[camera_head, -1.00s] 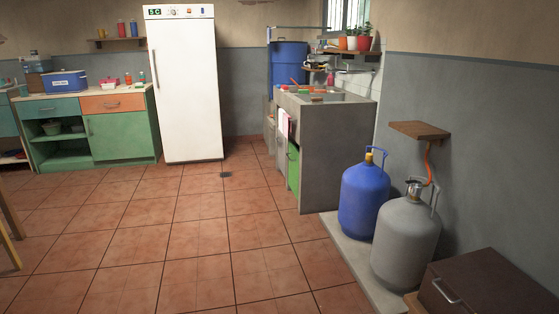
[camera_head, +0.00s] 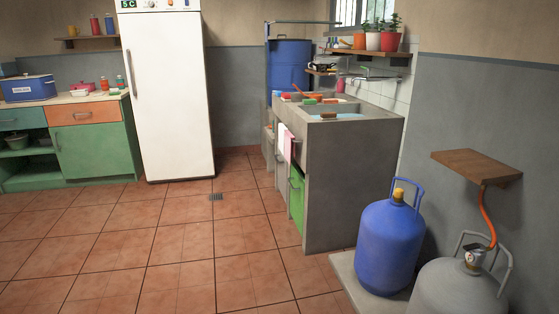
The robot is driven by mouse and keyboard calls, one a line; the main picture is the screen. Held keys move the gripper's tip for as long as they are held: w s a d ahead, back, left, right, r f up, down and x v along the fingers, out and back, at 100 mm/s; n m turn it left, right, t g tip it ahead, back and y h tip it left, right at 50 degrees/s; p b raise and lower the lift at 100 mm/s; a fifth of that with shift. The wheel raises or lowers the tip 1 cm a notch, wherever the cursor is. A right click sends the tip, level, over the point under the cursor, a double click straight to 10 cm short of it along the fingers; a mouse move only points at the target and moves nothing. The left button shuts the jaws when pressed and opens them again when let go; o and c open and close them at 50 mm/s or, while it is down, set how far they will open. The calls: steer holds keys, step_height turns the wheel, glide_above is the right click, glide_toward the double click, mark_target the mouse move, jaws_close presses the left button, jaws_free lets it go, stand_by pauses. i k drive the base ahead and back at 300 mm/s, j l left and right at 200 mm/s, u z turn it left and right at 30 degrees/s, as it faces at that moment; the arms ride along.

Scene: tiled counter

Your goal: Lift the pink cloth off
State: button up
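A pink cloth (camera_head: 288,146) hangs down the left side of the grey concrete sink counter (camera_head: 330,185), with a white cloth (camera_head: 281,140) beside it. The cloth is small in view, and how it is held up there cannot be made out. My gripper is not in view.
Blue (camera_head: 390,245) and grey (camera_head: 458,290) gas cylinders stand at the right on a low slab. A white fridge (camera_head: 166,100) and a green cabinet (camera_head: 90,150) stand at the back left. The tiled floor (camera_head: 180,250) between is clear.

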mark_target(289, 147)
steer(key=i, duration=1.5)
steer(key=i+u, duration=0.1)
steer(key=i, duration=0.65)
steer(key=i+l+u, duration=0.1)
steer(key=i, duration=0.65)
steer(key=i+l+u, duration=0.15)
